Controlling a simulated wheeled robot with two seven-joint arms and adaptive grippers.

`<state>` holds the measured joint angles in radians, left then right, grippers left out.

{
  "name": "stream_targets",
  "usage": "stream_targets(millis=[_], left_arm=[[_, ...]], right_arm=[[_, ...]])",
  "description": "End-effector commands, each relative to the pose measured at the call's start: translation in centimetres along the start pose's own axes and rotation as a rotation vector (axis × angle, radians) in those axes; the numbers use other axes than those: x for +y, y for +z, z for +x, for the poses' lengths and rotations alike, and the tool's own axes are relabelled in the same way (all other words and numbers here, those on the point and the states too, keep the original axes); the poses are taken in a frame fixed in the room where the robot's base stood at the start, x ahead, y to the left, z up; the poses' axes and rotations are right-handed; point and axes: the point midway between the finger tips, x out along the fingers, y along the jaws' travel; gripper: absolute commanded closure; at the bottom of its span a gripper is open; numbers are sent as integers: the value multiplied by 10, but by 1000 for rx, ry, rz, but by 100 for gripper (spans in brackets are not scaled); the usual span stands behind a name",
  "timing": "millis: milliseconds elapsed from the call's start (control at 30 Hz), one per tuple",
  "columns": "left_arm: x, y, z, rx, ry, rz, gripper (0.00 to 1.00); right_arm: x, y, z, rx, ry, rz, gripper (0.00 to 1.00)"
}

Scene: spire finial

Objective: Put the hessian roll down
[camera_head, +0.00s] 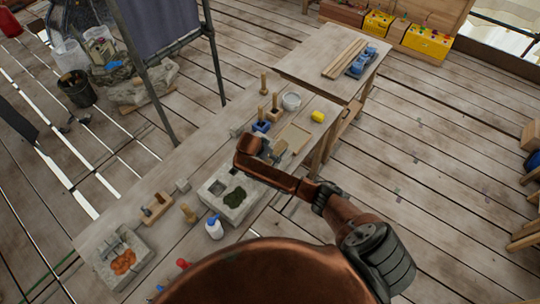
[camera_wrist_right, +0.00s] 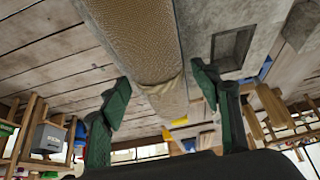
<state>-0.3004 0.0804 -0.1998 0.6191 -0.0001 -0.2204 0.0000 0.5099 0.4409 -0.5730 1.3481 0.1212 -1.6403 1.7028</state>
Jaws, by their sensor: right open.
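The hessian roll (camera_wrist_right: 139,40) is a tan woven cylinder in the right wrist view. It runs from the top edge to a rounded, paler end near the middle. My right gripper (camera_wrist_right: 162,88) is open, its green-tipped fingers apart on either side of that end. The fingertips show gaps to the roll. I cannot tell what the roll rests on. In the head view my right arm reaches over the workbench (camera_head: 155,185), and I cannot make out the roll there. My left gripper is in neither view.
A grey stone block (camera_head: 218,190) with a square recess and green matter lies beside my right arm.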

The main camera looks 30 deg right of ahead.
Motion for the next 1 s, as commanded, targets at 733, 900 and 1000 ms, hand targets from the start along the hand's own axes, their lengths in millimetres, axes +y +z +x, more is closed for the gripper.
stream_targets(millis=[733, 900, 1000], left_arm=[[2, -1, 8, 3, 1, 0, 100], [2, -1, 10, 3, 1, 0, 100], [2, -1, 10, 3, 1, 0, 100]], right_arm=[[-1, 0, -96, -3, -3, 1, 43], [-1, -1, -116, -1, -2, 0, 43], [-1, -1, -121, -1, -1, 1, 43]])
